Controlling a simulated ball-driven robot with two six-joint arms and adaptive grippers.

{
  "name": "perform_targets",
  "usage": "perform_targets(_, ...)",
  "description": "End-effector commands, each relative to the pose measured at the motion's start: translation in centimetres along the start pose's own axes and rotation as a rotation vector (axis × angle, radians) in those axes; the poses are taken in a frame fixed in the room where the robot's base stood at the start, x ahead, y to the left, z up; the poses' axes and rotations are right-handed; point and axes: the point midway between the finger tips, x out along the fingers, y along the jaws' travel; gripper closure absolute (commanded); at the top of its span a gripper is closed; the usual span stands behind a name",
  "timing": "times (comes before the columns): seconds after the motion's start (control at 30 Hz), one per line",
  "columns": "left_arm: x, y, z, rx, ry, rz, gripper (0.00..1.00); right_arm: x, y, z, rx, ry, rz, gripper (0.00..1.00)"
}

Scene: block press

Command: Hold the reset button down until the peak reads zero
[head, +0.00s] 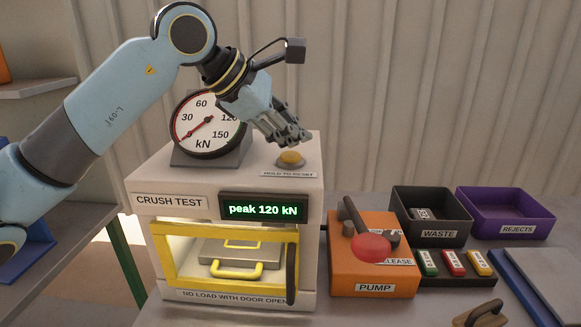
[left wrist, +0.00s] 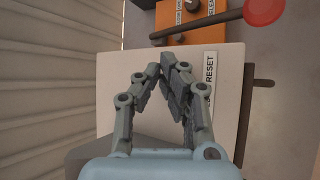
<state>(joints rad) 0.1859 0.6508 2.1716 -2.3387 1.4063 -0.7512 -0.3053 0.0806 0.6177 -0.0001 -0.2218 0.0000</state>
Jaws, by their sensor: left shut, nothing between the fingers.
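The yellow reset button (head: 290,157) sits on top of the crush-test press (head: 143,180), behind a "HOLD TO RESET" label (head: 289,174). My left gripper (head: 292,139) is shut and empty, pointing down just above the button. I cannot tell whether the fingertips touch it. The press display (head: 262,209) reads "peak 120 kN" in green. In the left wrist view the shut fingers (left wrist: 162,72) lie over the press top (left wrist: 228,95), beside the reset label (left wrist: 210,80), and the button is hidden. My right gripper is not in view.
An orange pump box (head: 345,277) with a red-knobbed lever (head: 370,247) stands right of the press. Beyond are a black waste bin (head: 433,235), a purple rejects bin (head: 517,230) and several colored blocks (head: 453,263).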

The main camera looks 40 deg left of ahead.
Motion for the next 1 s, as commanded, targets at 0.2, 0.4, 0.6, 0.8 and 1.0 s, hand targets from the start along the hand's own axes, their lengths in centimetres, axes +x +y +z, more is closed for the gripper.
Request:
perform_targets(0.2, -0.03, 0.03, 0.02, 0.001, 0.000, 0.001, 1.00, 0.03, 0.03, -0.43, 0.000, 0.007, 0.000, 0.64)
perform_targets(0.4, -0.03, 0.03, 0.02, 0.001, 0.000, 0.001, 1.00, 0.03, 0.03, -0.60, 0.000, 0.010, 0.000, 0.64)
perform_targets(0.6, -0.02, 0.02, 0.01, 0.001, 0.000, 0.001, 1.00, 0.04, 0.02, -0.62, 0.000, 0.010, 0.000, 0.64)
perform_targets(0.8, -0.02, 0.02, 0.01, 0.000, 0.000, 0.000, 1.00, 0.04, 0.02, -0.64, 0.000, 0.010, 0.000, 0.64)
perform_targets(1.0, -0.01, 0.01, 0.01, 0.000, 0.000, 0.000, 1.00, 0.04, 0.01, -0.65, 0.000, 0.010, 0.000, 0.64)
